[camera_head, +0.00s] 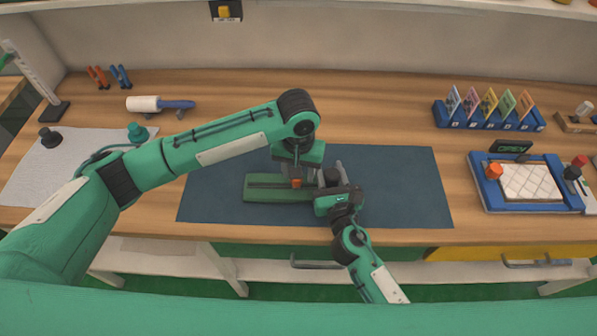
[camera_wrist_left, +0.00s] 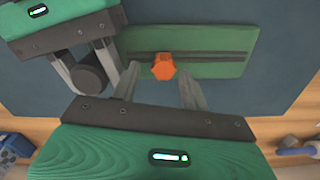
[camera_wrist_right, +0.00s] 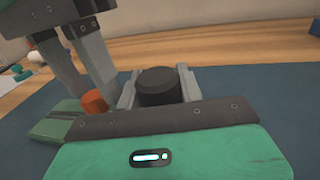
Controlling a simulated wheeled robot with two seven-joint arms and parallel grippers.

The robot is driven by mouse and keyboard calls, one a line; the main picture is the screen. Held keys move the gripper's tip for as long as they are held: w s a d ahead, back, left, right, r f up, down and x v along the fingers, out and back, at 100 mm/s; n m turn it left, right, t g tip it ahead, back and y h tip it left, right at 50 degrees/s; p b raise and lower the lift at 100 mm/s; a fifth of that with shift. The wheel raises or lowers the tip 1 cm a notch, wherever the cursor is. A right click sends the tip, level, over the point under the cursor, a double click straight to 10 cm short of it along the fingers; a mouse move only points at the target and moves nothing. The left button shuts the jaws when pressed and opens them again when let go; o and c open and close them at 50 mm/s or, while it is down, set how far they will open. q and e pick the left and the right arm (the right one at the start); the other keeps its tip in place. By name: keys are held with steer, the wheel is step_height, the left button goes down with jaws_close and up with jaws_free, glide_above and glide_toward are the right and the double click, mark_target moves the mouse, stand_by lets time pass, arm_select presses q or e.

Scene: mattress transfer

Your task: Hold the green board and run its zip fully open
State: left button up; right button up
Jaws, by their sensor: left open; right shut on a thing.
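The green board (camera_head: 262,190) lies flat on a dark blue mat, with a dark zip strip (camera_wrist_left: 215,58) along its length. An orange six-sided zip pull (camera_wrist_left: 163,66) stands on the strip and also shows in the head view (camera_head: 296,183). My left gripper (camera_wrist_left: 158,82) is open above the board, its fingertips to either side of the pull, with gaps showing. My right gripper (camera_head: 333,176) is shut on a black round knob (camera_wrist_right: 158,86) at the board's right end in the head view. The join between knob and board is hidden.
The blue mat (camera_head: 405,190) is bare right of my right gripper. A blue-edged tray (camera_head: 480,190) with a white quilted pad and a rack of cards (camera_head: 490,122) stand at right. A roller (camera_head: 160,104) and a white sheet (camera_head: 40,180) lie at left.

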arm_select(q)
step_height(320, 180, up, 11)
arm_select(e)
steer(key=shift+r, duration=0.1)
stand_by(0.4)
steer(key=o, duration=1.3)
